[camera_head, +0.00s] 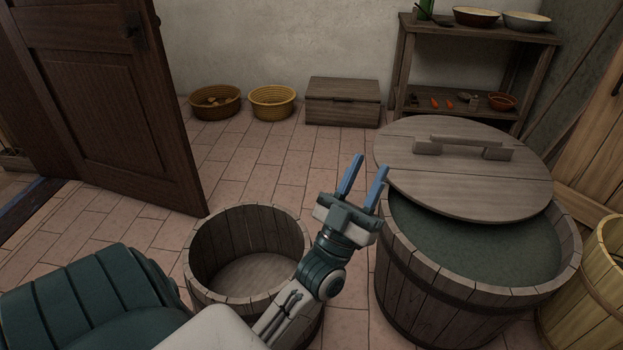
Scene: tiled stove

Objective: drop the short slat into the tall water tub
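The tall water tub (425,298) is a round staved wooden tub with dark hoops at the right, holding greenish water (470,250). A round wooden lid (400,150) with a bar handle lies across the back of its rim and leaves the front water uncovered. My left gripper (371,166) has two blue fingers standing apart with nothing between them. It appears just left of the tub and lid; its exact height is hard to tell. I cannot make out a short slat anywhere in view. My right gripper is not in view.
A lower wooden tub (250,228), empty inside, stands left of my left arm. A pale wooden tub (590,300) stands at the right edge. Baskets (272,102), a wooden chest (343,101) and a shelf (480,42) line the back wall. Tiled floor between is clear; a brown door (105,100) stands left.

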